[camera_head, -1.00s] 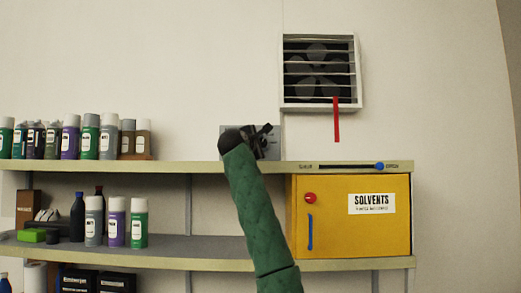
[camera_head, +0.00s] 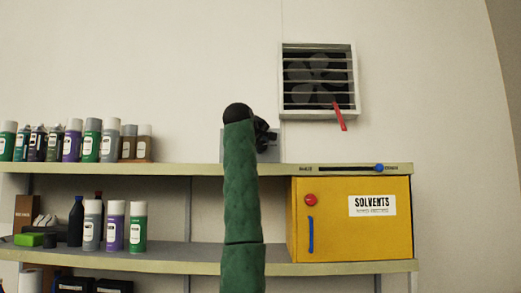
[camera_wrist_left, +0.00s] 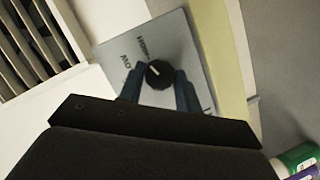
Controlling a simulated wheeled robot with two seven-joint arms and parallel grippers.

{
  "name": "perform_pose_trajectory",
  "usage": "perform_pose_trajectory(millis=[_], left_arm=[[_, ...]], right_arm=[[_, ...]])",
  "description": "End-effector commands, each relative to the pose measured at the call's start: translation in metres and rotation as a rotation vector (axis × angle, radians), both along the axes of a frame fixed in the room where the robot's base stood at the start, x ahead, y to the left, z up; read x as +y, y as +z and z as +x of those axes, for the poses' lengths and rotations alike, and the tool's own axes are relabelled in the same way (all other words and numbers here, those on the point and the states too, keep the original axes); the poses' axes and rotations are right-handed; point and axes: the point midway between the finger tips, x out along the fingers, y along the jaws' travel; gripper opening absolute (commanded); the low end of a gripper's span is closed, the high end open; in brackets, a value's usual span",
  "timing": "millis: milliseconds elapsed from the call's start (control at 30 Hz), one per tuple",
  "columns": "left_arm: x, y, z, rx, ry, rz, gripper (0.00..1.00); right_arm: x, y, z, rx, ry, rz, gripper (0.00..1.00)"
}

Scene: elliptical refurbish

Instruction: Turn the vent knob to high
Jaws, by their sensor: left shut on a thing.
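The vent knob (camera_wrist_left: 158,74) is a round black dial with a white pointer line on a grey panel (camera_wrist_left: 180,30) with printed labels, seen in the left wrist view. One label reads "HIGH"; another looks like "LOW". My left gripper (camera_wrist_left: 159,84) is shut on the knob, with a finger on each side of it. In the head view my left gripper (camera_head: 265,137) is at the grey panel (camera_head: 273,155) on the wall above the shelf, and my green-sleeved arm hides most of both. The vent (camera_head: 318,80) is on the wall above. My right gripper is not in view.
A red ribbon (camera_head: 340,116) hangs at the vent. Spray cans and bottles (camera_head: 90,140) stand along the left of the top shelf (camera_head: 100,169). A yellow solvents cabinet (camera_head: 350,235) sits below right. A blue slider knob (camera_head: 379,168) is on the shelf edge.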

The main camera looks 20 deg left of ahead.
Motion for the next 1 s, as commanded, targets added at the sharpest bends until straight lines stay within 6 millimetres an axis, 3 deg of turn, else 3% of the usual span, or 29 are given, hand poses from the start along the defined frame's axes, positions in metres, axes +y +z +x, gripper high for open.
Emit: perform_pose_trajectory(millis=[500,1000], left_arm=[[-0.002,-0.003,0.002,0.097,-0.002,0.310,0.11],[-0.002,-0.002,0.002,0.111,-0.002,0.361,0.11]], right_arm=[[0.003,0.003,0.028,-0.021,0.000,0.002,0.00],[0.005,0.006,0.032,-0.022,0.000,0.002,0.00]])
